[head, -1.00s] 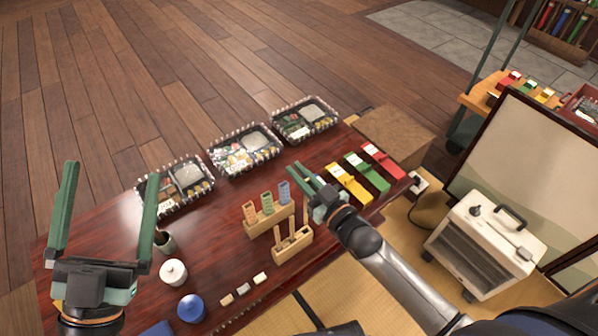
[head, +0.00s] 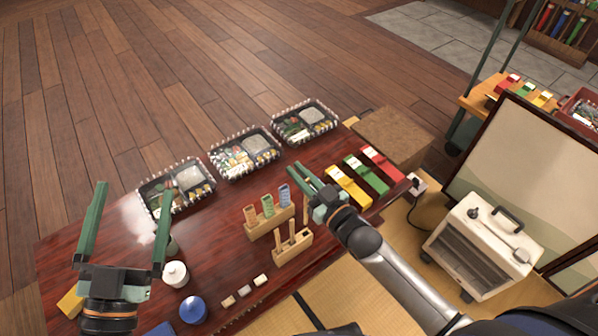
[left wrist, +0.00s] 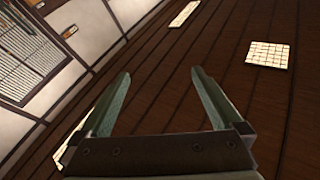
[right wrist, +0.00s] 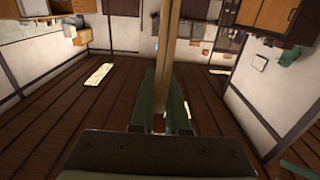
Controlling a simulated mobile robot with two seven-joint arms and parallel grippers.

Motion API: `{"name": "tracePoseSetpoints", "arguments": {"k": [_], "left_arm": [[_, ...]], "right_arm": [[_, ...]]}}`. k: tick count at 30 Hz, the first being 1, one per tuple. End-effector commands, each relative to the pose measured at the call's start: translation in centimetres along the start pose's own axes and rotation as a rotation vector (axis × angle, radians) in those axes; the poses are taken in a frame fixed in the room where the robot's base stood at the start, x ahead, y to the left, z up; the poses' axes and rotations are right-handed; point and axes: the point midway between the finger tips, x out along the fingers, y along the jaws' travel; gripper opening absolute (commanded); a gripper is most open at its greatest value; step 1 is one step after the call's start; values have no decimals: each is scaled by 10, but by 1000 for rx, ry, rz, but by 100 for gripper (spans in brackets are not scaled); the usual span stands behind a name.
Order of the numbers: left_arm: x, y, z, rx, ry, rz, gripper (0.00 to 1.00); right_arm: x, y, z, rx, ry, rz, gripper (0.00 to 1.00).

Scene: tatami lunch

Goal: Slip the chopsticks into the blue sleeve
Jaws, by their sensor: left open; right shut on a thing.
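The blue sleeve (head: 284,193) stands upright in a wooden rack (head: 262,231), beside a green sleeve (head: 267,206) and an orange-brown sleeve (head: 250,215). My right gripper (head: 299,171) is just to the right of the blue sleeve in the head view. In the right wrist view it is shut on the light-wood chopsticks (right wrist: 168,50), which run lengthwise away between the fingers. In the head view the chopsticks are hard to make out, and I cannot tell whether they touch the sleeve. My left gripper (head: 132,195) is open and empty over the table's left end.
A second wooden rack (head: 293,250) with upright sticks stands in front. Three lunch boxes (head: 240,152) line the far edge. Yellow, green and red cases (head: 366,173) lie to the right. A white jar (head: 175,274), a blue lidded bowl (head: 192,309) and small blocks (head: 244,291) are nearer.

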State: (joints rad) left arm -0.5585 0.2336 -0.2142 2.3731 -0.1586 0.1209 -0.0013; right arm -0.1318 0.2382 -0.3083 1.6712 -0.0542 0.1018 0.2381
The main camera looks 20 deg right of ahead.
Motion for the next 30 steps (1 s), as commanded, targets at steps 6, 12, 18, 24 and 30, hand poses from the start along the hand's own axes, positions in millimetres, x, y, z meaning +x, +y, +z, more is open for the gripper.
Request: {"name": "tracePoseSetpoints", "arguments": {"k": [6,12,18,24,30], "left_arm": [[-2,1,13,-16,-55,-1,100],[-3,2,25,-31,-103,-1,100],[-6,4,37,-45,-152,-1,100],[-9,6,48,-58,-199,-1,100],[-12,8,60,-73,-248,-1,100]], "right_arm": [[0,0,-3,0,0,0,0],[0,0,-5,0,0,0,0],[0,0,-7,0,0,0,0],[0,0,-9,0,0,0,0],[0,0,-11,0,0,0,0]]}}
